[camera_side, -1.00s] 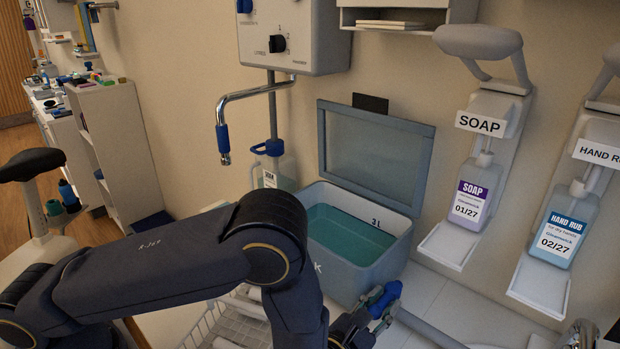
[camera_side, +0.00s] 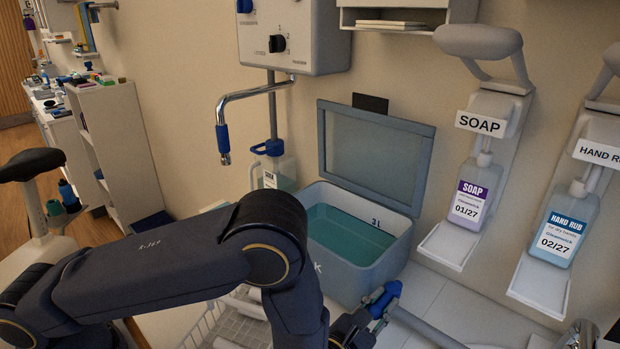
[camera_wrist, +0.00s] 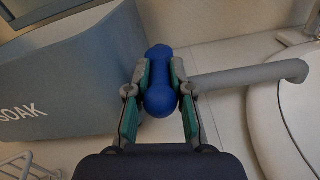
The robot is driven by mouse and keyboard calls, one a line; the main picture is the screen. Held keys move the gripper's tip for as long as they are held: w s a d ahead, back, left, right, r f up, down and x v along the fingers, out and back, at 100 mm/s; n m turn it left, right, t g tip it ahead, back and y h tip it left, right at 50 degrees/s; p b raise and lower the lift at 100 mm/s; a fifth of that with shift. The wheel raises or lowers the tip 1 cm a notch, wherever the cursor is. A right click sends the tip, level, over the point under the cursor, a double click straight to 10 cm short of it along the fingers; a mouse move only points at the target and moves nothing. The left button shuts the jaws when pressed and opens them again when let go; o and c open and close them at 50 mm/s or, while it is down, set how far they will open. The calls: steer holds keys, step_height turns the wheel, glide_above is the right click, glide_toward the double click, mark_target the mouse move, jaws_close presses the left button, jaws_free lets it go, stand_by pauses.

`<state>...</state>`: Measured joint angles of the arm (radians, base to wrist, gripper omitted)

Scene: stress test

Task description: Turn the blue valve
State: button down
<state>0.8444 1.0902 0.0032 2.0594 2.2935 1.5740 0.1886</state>
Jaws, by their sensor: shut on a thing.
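The blue valve (camera_wrist: 160,85) is a rounded blue handle in the middle of the wrist view, with the grey spout beside it on the right. My gripper (camera_wrist: 160,80) is shut on it, with one green-padded finger on each side. In the side view the blue valve (camera_side: 384,297) shows at the lower middle, just right of the soak tub, with my gripper (camera_side: 376,308) around it. Part of the gripper is hidden behind my arm there.
The grey spout (camera_wrist: 250,74) reaches right over a white basin (camera_wrist: 300,120). The SOAK tub (camera_wrist: 75,85) with its lid up stands close on the left. A wire basket (camera_side: 215,325) is partly behind my arm. Soap (camera_side: 472,200) and hand rub (camera_side: 562,225) dispensers hang on the wall.

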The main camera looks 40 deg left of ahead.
mark_target(395, 295)
steer(key=shift+d+y, duration=0.15)
steer(key=shift+y, duration=0.15)
steer(key=n+y, duration=0.1)
steer(key=y, duration=0.1)
steer(key=d+n+g+y, duration=0.1)
steer(key=n+y, duration=0.3)
steer(key=shift+w+d+g+y, duration=0.15)
steer(key=shift+d+g+y, duration=0.15)
steer(key=shift+d+y, duration=0.1)
steer(key=n+g+y, duration=0.2)
steer(key=y, duration=0.1)
steer(key=d+n+g+y, duration=0.1)
steer(key=shift+w+f+y, duration=0.1)
steer(key=shift+w+y, duration=0.2)
steer(key=shift+w, duration=0.1)
steer(key=shift+w+d+n+g+y, duration=0.15)
steer(key=shift+w+n+g+y, duration=0.05)
steer(key=shift+n+g+y, duration=0.55)
steer(key=shift+w+d+n+g+y, duration=0.1)
steer(key=shift+w+n+g+y, duration=0.05)
steer(key=shift+n+g+y, duration=0.55)
steer(key=shift+g, duration=0.25)
steer(key=c, duration=1.3)
jaws_free()
steer(key=shift+d, duration=0.1)
